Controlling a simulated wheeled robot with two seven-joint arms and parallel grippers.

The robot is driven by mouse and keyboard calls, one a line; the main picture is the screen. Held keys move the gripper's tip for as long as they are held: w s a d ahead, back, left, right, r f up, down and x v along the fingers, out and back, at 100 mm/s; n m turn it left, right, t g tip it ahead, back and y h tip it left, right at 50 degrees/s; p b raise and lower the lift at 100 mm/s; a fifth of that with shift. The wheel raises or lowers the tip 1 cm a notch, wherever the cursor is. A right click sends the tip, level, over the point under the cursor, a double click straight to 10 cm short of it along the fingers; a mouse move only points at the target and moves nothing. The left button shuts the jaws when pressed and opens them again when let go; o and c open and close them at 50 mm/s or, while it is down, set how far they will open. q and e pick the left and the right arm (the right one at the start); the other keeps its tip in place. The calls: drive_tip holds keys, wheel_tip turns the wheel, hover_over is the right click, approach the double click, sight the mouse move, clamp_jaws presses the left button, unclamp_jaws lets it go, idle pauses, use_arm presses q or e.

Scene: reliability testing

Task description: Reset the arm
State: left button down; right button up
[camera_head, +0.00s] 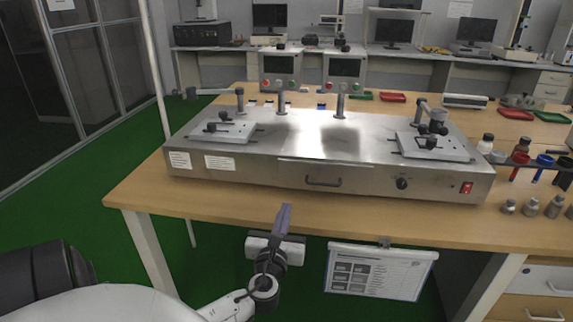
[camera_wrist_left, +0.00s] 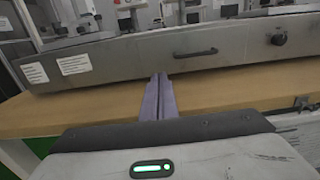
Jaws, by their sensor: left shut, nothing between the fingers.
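My left gripper (camera_head: 284,215) is in front of the wooden table's front edge in the head view, with its fingers pointing up and away. In the left wrist view its two purple-grey fingers (camera_wrist_left: 158,98) lie together with nothing between them. The fingertips are short of the front face of the steel testing machine (camera_head: 240,173). My left arm comes in from the lower left. My right gripper does not show in either view.
The wooden table (camera_head: 145,196) carries the machine, with two screens (camera_head: 345,68) on posts. Bottles and metal weights (camera_head: 531,206) stand at the right. A clipboard (camera_head: 379,270) hangs from the table's front edge, right of my gripper. Green floor (camera_head: 95,190) is open at the left.

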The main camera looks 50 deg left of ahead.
use_arm(q)
drive_tip(key=shift+s+d, duration=0.2)
drive_tip(key=shift+f, duration=0.1)
drive_tip(key=s+d+f+n+g+h, duration=0.2)
drive_tip(key=s+d+f+n+h, duration=0.2)
drive_tip(key=d+f+n, duration=0.3)
drive_tip(key=s+d+f+n+g+h, duration=0.1)
drive_tip(key=s+d+f+n+h, duration=0.25)
drive_tip(key=d+f, duration=0.45)
drive_tip(key=s+d+f+n+g+h, duration=0.1)
drive_tip(key=s+d+f+n+h, duration=0.1)
drive_tip(key=s+d+n, duration=0.3)
drive_tip(key=s+d+f+n+g+h, duration=0.1)
drive_tip(key=s+d+f+n+h, duration=0.2)
drive_tip(key=d+n, duration=0.7)
drive_tip(key=s+d+h, duration=0.1)
drive_tip(key=s+d, duration=0.1)
drive_tip(key=shift+s+d+f, duration=0.3)
drive_tip(key=shift+s+f, duration=0.05)
drive_tip(key=shift+h, duration=0.25)
